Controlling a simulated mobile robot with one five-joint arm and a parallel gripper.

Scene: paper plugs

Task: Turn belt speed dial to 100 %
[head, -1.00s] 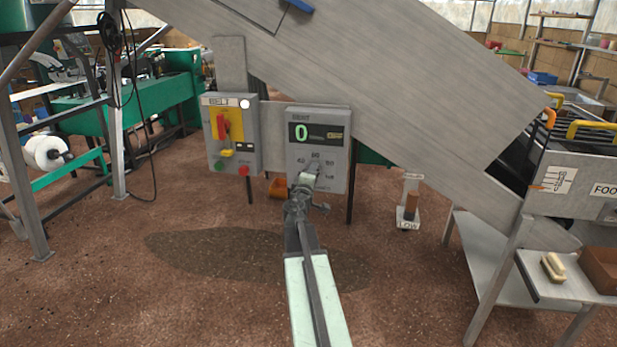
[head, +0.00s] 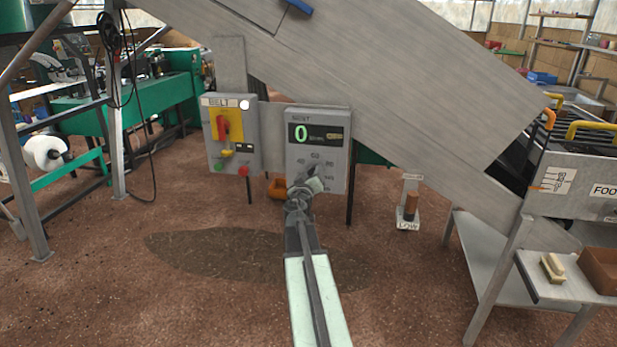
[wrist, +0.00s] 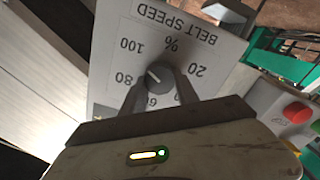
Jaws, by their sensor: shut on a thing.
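The belt speed dial (wrist: 160,73) is a small dark round knob on a grey panel printed BELT SPEED %, seen upside down in the wrist view. Numbers such as 20, 60, 80 and 100 ring it. A pale pointer line shows on the knob, on the side of the 80 and 100; its exact reading is hard to tell. My gripper (wrist: 158,84) is shut on the dial, one dark finger on each side. In the head view the wrist covers part of the dial on the control box (head: 318,178). The display (head: 318,134) above shows a green 0.
A grey BELT switch box (head: 246,150) with a red handle on yellow and green and red buttons stands left of the control box. A sloping metal conveyor (head: 385,95) hangs above.

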